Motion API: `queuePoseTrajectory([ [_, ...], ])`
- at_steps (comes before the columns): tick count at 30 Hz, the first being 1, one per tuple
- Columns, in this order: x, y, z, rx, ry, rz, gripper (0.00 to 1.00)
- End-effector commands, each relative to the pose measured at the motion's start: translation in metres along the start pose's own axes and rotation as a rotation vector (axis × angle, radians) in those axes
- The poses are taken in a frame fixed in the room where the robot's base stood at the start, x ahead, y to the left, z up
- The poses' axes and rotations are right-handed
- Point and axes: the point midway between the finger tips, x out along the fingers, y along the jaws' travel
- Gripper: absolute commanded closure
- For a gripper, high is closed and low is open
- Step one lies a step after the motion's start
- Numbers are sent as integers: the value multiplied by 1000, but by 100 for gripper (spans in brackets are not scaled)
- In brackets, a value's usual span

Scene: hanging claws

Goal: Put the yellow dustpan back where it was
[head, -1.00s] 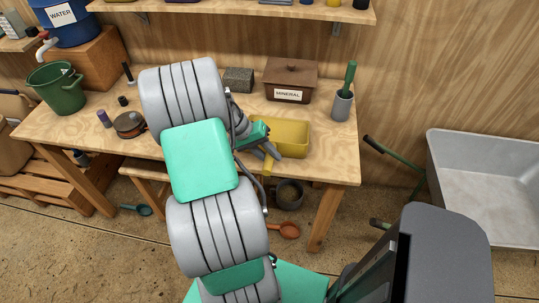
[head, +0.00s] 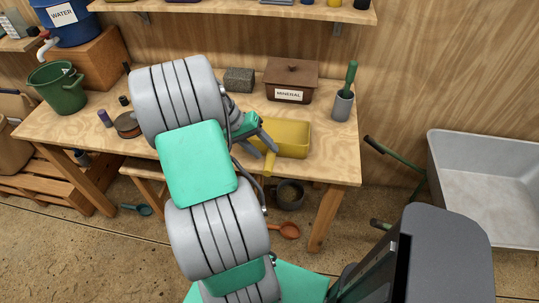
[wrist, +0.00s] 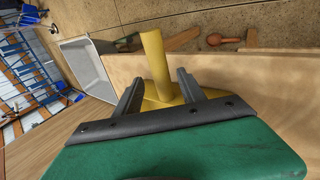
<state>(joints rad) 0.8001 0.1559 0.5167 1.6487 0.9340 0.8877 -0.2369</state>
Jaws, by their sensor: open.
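My gripper (head: 270,147) is at the left side of the dustpan, near the base of the handle. In the wrist view my gripper (wrist: 160,75) is open, its two grey fingers apart with the yellow handle (wrist: 155,60) showing between them. Part of the dustpan's body (wrist: 162,92) is hidden behind the gripper. I cannot tell whether the fingers touch the handle.
A grey wheelbarrow (head: 490,180) stands right. A shelf (head: 230,8) hangs above.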

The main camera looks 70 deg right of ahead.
Motion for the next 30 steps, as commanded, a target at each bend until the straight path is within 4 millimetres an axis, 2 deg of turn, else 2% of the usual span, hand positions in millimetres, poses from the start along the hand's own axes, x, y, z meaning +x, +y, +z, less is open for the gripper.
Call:
queuePoseTrajectory([
  [1, -15, -1, -1, 1, 6, -3, 53],
  [6, -58, 0, -1, 0, 3, -3, 53],
  [9, -73, 0, 0, 1, 1, -1, 53],
  [14, -82, 0, 0, -1, 2, -3, 53],
  [17, -100, -13, 5, -59, 53, -39, 53],
  [19, -132, -38, 18, -174, 148, -112, 53],
  [20, -149, -53, 30, -244, 201, -155, 53],
  [22, -192, -91, 73, -439, 334, -278, 53],
  [23, -208, -107, 98, -531, 390, -334, 53],
  [24, -225, -124, 135, -649, 455, -408, 53],
  [26, -242, -143, 191, -817, 531, -508, 53],
  [27, -249, -150, 226, -914, 570, -566, 53],
  [30, -252, -157, 293, -1096, 625, -668, 53],
])
